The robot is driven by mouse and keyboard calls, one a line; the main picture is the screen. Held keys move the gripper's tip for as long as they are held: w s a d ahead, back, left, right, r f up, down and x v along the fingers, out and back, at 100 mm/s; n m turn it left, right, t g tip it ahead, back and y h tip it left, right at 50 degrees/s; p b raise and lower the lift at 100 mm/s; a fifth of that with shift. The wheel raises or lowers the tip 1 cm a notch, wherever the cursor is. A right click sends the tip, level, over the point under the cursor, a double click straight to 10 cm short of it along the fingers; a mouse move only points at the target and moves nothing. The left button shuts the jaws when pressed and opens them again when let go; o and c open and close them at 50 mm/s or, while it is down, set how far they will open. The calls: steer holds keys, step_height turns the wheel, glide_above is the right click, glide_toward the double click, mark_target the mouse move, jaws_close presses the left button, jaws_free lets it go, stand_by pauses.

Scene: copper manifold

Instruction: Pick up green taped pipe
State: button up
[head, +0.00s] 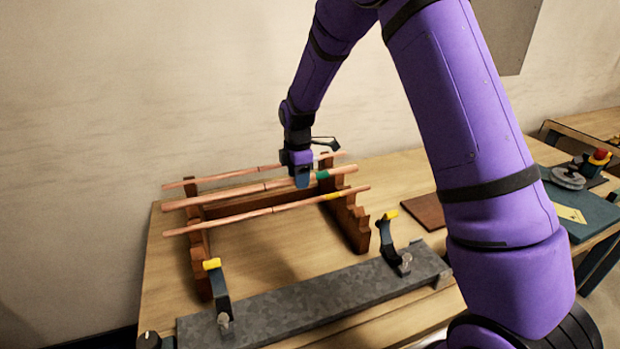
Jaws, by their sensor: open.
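The green taped pipe (232,192) is the middle of three copper pipes lying across a wooden rack (352,222). Its green tape band shows near its right end, just right of my gripper. My gripper (302,178) points down at this pipe, left of the tape, and hides a short stretch of it. The jaws are open. I cannot tell whether the fingers are around the pipe or just above it.
A yellow taped pipe (265,212) lies in front and another copper pipe (225,177) behind, both close to my gripper. A grey metal plate (320,296) with two yellow-tipped clamps stands nearer me. A brown board (424,212) lies to the right.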

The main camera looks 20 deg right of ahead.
jaws_close()
steer(key=shift+r, duration=0.2)
